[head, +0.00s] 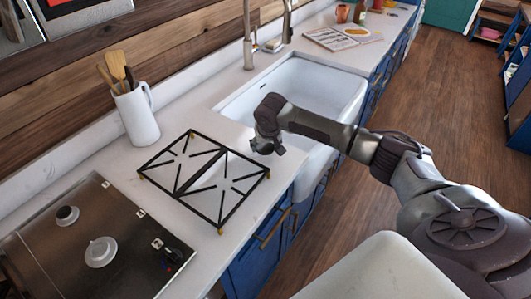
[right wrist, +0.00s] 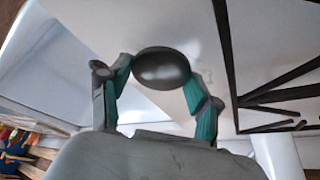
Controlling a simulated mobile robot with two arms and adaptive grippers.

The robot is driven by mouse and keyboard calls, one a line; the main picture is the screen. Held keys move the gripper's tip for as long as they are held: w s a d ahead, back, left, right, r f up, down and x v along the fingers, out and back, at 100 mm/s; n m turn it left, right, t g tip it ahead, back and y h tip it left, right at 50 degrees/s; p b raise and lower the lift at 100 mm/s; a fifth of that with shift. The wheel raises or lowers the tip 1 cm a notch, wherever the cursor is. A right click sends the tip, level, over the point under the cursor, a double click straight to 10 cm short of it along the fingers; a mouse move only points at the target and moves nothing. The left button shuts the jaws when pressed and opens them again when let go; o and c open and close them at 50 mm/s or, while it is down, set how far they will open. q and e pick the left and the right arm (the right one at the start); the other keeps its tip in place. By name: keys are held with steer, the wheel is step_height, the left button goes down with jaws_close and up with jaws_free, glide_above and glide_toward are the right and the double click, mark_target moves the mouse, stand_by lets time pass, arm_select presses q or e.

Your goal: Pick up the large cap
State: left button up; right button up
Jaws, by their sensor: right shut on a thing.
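My right gripper (head: 267,143) is over the counter, between the black grate and the sink. In the right wrist view, its green-padded fingers (right wrist: 162,85) are shut on a dark, smooth, oval-looking cap (right wrist: 162,67), which I take to be the large cap. The cap sits between the fingertips with the pale counter behind it. In the head view the cap cannot be told apart from the dark gripper. My left gripper is not in view.
The black grate (head: 184,182) lies on the white counter beside the dark cooktop (head: 70,265), which has a larger pale burner (head: 101,251) and a smaller one (head: 67,214). A white utensil jug (head: 137,117) stands behind. The white sink (head: 318,88) lies beyond my gripper.

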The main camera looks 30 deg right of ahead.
steer(key=s+d+r+b, duration=0.3)
steer(key=s+d+r, duration=0.4)
steer(key=d, duration=0.1)
steer(key=shift+s+d+r, duration=0.35)
steer(key=shift+s+r, duration=0.05)
stand_by(1.0)
